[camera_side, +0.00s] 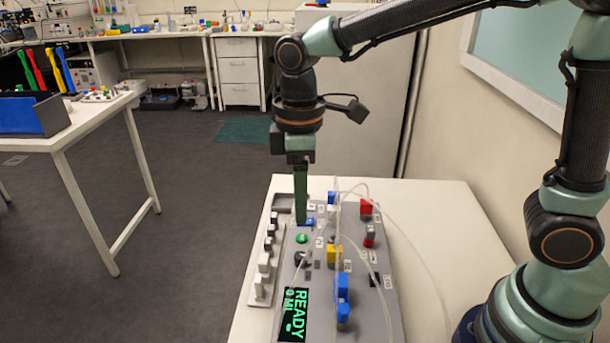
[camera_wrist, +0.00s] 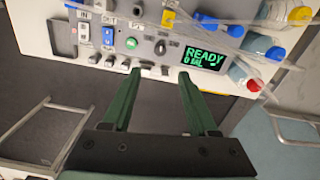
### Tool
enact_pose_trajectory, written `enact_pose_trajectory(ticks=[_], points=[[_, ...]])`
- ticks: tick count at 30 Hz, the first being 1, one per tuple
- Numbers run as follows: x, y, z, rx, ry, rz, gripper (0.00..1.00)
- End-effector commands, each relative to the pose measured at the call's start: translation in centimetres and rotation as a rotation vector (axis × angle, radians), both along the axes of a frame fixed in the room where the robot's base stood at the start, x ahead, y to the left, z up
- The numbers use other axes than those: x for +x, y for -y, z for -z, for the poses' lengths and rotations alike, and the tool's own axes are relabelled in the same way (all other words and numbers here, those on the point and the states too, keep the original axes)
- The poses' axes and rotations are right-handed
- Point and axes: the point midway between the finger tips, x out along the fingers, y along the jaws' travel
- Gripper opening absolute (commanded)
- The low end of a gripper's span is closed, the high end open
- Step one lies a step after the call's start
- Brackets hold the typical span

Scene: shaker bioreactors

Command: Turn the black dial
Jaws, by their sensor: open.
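The black dial (camera_side: 301,258) is a small round knob on the grey panel of the device, just below the green button (camera_side: 302,239) in the side view. In the wrist view the dial (camera_wrist: 160,48) sits between the green button (camera_wrist: 131,43) and the lit display, above the gap between my fingertips. My gripper (camera_wrist: 160,74) is open and empty, its two green fingers apart and short of the dial. In the side view my gripper (camera_side: 301,221) points down over the panel, above the green button and the dial; only one finger shows clearly there.
The display (camera_side: 294,314) reads READY 0 ML. Blue switches (camera_wrist: 108,37), a yellow block (camera_side: 334,254), blue fittings (camera_side: 342,287), red fittings (camera_side: 367,208) and clear tubes crowd the device. Bare white table (camera_side: 440,240) lies right.

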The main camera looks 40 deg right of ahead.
Motion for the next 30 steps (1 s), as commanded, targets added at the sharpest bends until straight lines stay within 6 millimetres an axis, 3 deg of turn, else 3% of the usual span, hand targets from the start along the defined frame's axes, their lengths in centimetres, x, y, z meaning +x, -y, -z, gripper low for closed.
enact_pose_trajectory(ticks=[5, 18, 24, 30], points=[[-0.1, -0.1, 1.6, -0.003, -0.006, -0.006, 0.59], [-0.1, 0.0, 9.6, -0.003, -0.007, -0.002, 0.59], [0.0, 0.0, 11.6, -0.001, -0.003, -0.002, 0.59], [0.0, 0.0, 12.1, -0.001, -0.002, -0.002, 0.59]])
